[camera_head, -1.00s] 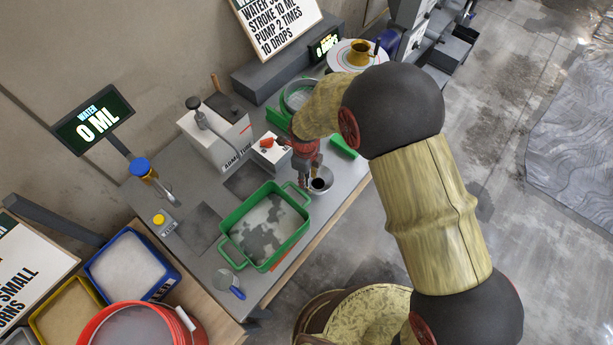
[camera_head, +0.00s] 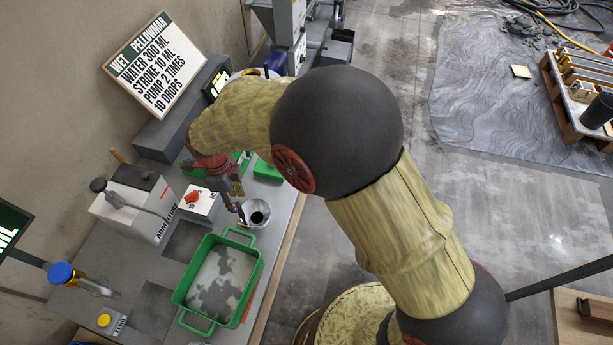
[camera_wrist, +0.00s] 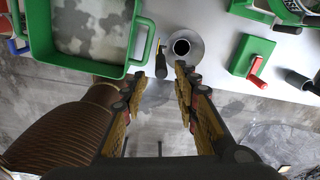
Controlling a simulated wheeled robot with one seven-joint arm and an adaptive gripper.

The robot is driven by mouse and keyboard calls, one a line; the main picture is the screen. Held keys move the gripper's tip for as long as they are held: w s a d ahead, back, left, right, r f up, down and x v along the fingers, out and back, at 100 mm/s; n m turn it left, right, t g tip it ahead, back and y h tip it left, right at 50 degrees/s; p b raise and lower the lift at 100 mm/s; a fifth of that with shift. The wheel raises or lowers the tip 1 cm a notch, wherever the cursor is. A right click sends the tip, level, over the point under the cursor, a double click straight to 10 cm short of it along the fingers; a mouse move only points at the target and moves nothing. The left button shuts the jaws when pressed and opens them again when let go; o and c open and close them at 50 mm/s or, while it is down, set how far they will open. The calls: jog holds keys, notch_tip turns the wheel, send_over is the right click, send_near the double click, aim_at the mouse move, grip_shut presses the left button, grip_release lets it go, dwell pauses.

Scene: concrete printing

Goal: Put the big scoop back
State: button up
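A round grey metal vessel with a dark inside, which may be the big scoop (camera_head: 256,211), stands on the grey table. It also shows in the wrist view (camera_wrist: 196,40), beyond my fingertips. A dark handle-like piece (camera_wrist: 160,66) lies close to its left; I cannot tell whether the two are joined. My gripper (camera_wrist: 161,78) is open, its fingers apart on either side of the line to that dark piece, with nothing clearly held. In the head view my gripper (camera_head: 239,200) hangs beside the vessel, partly hidden by my arm.
A green tray (camera_head: 178,296) with patchy grey material stands in front of the vessel. A sign board (camera_head: 155,65) stands behind.

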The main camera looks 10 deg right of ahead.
jog(key=shift+r, duration=0.1)
jog(key=s+d+r+n+t+y, duration=0.1)
jog(key=d+r+n+t, duration=0.2)
jog(key=d+r+n, duration=1.1)
jog(key=s+d+r+n+t, duration=0.1)
jog(key=s+d+r+n, duration=0.1)
jog(key=s+d+r, duration=0.2)
jog(key=s+d+r+n, duration=0.2)
jog(key=s+d, duration=0.3)
jog(key=d, duration=0.4)
jog(key=s+d+r+n+t, duration=0.1)
jog(key=s+d+r, duration=0.4)
jog(key=d, duration=0.2)
jog(key=shift+r+n+t+h, duration=0.3)
jog(key=shift+n+h, duration=0.1)
